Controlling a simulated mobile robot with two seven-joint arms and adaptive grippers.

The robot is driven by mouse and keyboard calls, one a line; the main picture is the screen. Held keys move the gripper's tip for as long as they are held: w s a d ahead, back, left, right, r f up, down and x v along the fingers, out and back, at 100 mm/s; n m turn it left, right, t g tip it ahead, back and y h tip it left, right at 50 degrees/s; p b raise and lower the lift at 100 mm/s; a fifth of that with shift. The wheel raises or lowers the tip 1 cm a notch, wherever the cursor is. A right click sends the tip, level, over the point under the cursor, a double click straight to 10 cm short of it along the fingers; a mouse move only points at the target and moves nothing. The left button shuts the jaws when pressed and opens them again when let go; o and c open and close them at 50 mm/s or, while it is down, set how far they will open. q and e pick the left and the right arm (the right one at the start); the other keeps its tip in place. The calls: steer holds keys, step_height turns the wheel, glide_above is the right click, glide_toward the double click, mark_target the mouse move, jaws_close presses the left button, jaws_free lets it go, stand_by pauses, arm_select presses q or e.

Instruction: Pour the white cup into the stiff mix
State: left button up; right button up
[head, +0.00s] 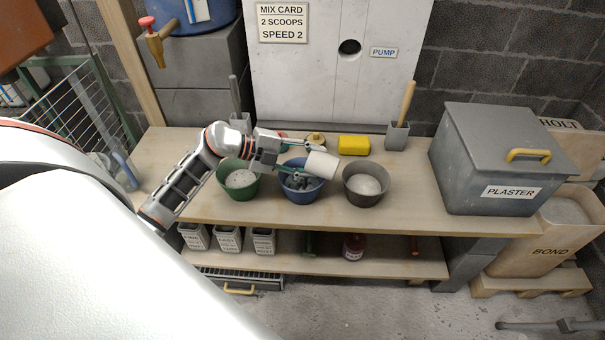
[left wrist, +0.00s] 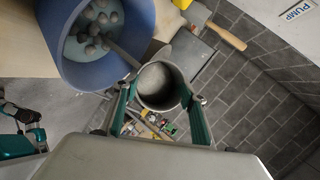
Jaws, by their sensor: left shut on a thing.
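In the head view my left gripper (head: 288,165) is shut on the white cup (head: 320,165). It holds the cup strongly tilted above the right side of the blue bucket (head: 303,194). That bucket holds grey lumps. In the left wrist view the cup (left wrist: 160,85) shows between the fingers with pale grey contents, beside the blue bucket (left wrist: 140,15) with its round lumps. A green bucket (head: 238,193) with speckled grey mix stands left, and a dark grey bucket (head: 365,198) with smooth pale mix right. No label marks the stiff mix. A dark and teal part at the wrist view's left edge may be my right gripper (left wrist: 25,135); its jaws are unclear.
A yellow sponge (head: 354,145) and a grey holder (head: 397,136) with a wooden handle stand behind the buckets. The large plaster bin (head: 490,160) fills the bench's right end. The bench front right of the buckets is clear.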

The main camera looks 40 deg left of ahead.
arm_select(q)
steer(key=shift+s+a+n+t+h+b, duration=0.1)
steer(key=shift+a+n+t+h+b, duration=0.25)
steer(key=shift+h+b, duration=0.4)
steer(key=shift+s+a+n+t+h+b, duration=0.15)
steer(key=shift+n+t+h+b, duration=0.1)
steer(key=shift+t+h+b, duration=0.35)
stand_by(1.8)
steer(key=shift+w+r, duration=0.1)
steer(key=shift+r, duration=0.15)
steer(key=shift+a+r+n+t+h+b, duration=0.25)
steer(key=shift+r+n+h+b, duration=0.15)
steer(key=shift+r+h+b, duration=0.15)
stand_by(0.6)
steer(key=shift+s+a+r+n+t+h, duration=0.15)
steer(key=shift+r+n+t+h, duration=0.15)
steer(key=shift+r, duration=0.6)
steer(key=shift+a+r+n+t+h, duration=0.25)
steer(key=shift+r+t+h, duration=0.2)
steer(key=shift+r, duration=0.45)
steer(key=shift+s+a+r+n+t+h, duration=0.1)
steer(key=shift+r+n+t+h, duration=0.2)
steer(key=shift+r, duration=0.6)
